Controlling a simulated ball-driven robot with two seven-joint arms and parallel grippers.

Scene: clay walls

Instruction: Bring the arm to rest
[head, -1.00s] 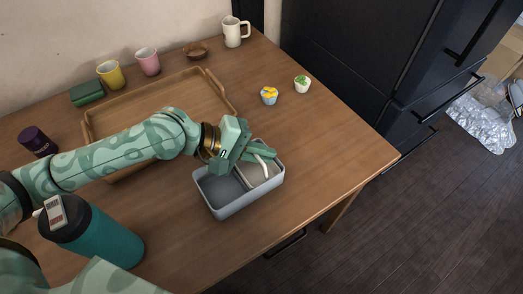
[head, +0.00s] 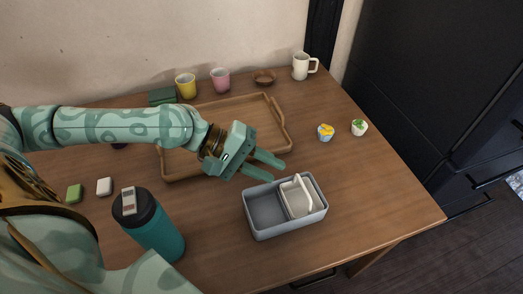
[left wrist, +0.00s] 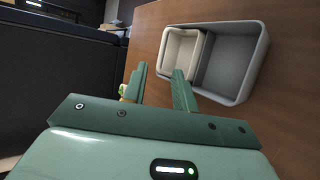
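My left gripper (head: 277,170) is open and empty, just above and to the left of the grey bento-like box (head: 262,229). Its two fingers also show apart in the left wrist view (left wrist: 162,80), with nothing between them. The grey box stands on the wooden table (head: 370,210), and it shows past the fingers in the left wrist view (left wrist: 255,60). A smaller cream container (head: 300,205) with a pale handle-like strip sits in its right part; the left compartment looks empty. My right gripper is not in view.
A teal bottle (head: 155,235) stands near the arm. A wooden tray (head: 282,125) lies behind the gripper. A yellow cup (head: 186,86), pink cup (head: 220,80), brown bowl (head: 264,77) and cream mug (head: 301,66) line the back. Two small cupcakes (head: 326,132) (head: 359,127) stand right.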

